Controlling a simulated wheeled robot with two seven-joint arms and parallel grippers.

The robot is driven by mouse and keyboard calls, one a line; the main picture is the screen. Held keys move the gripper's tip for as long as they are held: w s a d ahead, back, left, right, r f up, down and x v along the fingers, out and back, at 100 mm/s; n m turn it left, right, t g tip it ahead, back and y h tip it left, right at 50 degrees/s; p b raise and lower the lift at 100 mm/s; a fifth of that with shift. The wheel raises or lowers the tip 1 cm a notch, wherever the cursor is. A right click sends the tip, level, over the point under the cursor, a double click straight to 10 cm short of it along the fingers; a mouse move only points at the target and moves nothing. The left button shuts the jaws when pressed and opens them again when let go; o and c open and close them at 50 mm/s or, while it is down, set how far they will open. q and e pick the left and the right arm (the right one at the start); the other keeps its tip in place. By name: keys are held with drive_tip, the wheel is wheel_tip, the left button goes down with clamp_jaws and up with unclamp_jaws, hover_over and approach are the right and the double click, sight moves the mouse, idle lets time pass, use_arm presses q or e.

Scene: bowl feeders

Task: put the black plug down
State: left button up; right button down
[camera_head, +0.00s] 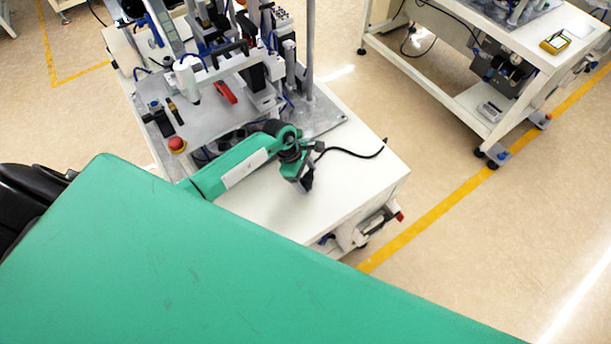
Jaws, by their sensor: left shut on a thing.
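My left gripper (305,183) hangs at the end of my green arm, over the white top of the machine table (358,187). It points down and is shut on a small dark thing, which I take for the black plug. The plug and the dark fingers blend together, so its outline and whether it touches the tabletop cannot be told. A black cable (350,152) runs from beside the gripper to the right and curls up near the table's right edge. My right gripper is not in view.
A metal plate with machine parts, a red emergency button (177,144) and a red-handled part (226,92) fills the table's back left. The white top around the gripper is mostly clear. A second workbench (455,85) stands apart at the upper right.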

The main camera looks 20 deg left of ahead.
use_arm(q)
drive_tip(key=shift+f, duration=0.6)
drive_tip(key=shift+f, duration=0.2)
drive_tip(key=o, duration=1.1)
drive_tip(key=shift+c, duration=0.2)
drive_tip(key=shift+r, duration=0.1)
